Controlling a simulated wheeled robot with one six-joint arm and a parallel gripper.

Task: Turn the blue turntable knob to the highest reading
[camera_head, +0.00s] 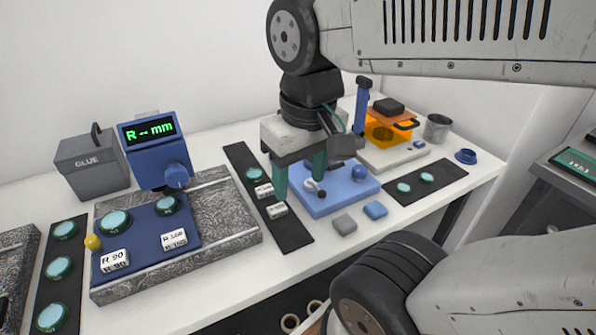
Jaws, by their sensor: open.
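A blue instrument base (333,201) stands on the white table, right of centre. A round blue knob (360,173) sits on its right part, and a small pale knob with a dark lever (312,185) on its left part. My gripper (300,187) points down over the base's left side, its two teal fingers apart and empty. The fingers are by the pale knob; I cannot tell whether they touch it. The blue round knob is to their right. Another blue knob (177,175) is on a blue display unit (152,160) at left, whose green readout shows "R -- mm".
An orange box (384,134) and metal cup (437,128) stand behind. A grey GLUE box (91,165) is at left.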

